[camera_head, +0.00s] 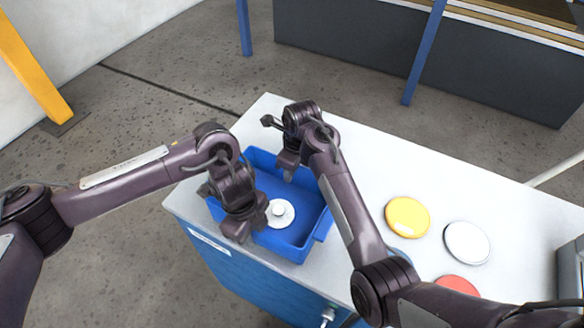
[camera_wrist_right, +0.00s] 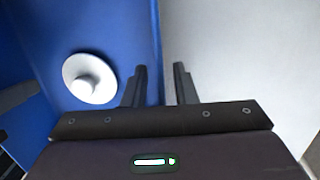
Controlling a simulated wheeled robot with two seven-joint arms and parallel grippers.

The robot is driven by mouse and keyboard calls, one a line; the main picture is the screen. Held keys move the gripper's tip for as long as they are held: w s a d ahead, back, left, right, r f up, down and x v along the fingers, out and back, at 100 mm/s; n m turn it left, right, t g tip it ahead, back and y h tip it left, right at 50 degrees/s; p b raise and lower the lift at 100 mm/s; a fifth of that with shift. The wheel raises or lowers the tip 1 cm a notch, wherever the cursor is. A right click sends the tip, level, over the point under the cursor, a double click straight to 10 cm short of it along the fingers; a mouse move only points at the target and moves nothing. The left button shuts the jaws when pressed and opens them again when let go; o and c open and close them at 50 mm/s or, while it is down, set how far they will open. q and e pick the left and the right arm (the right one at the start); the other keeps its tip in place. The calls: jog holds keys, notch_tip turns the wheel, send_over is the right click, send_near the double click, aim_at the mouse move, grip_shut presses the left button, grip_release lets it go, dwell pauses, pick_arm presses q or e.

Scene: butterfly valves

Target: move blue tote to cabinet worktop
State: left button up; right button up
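The blue tote (camera_head: 303,222) sits on the white worktop (camera_head: 365,165) of a blue-fronted cabinet, near its left end. A round white disc with a raised knob (camera_head: 280,212) lies inside the tote. My left gripper (camera_head: 243,228) is at the tote's near left side; its fingertips are hidden. My right gripper (camera_head: 287,168) is at the tote's far side. In the right wrist view my right fingers (camera_wrist_right: 162,85) are apart, one on each side of the tote's wall, with a visible gap. The tote also fills the left of that view (camera_wrist_right: 110,25).
A yellow disc (camera_head: 408,217), a white disc (camera_head: 467,243) and a red disc (camera_head: 457,285) lie on the worktop to the right. Blue posts (camera_head: 424,55) and a dark grey unit (camera_head: 340,45) stand behind. The worktop's far middle is clear.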

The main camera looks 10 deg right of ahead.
pick_arm(q)
jog(key=r, duration=0.8)
jog(key=a+r, duration=0.1)
jog(key=r, duration=0.2)
jog(key=shift+w+a+r, duration=0.1)
jog(key=shift+w+r, duration=0.25)
jog(key=shift+r, duration=0.05)
pick_arm(e)
jog(key=r, duration=0.4)
jog(key=d+r, duration=0.1)
jog(key=r, duration=0.7)
jog(key=shift+s+d, duration=0.15)
jog(key=shift+s, duration=0.2)
jog(key=shift+f, duration=0.1)
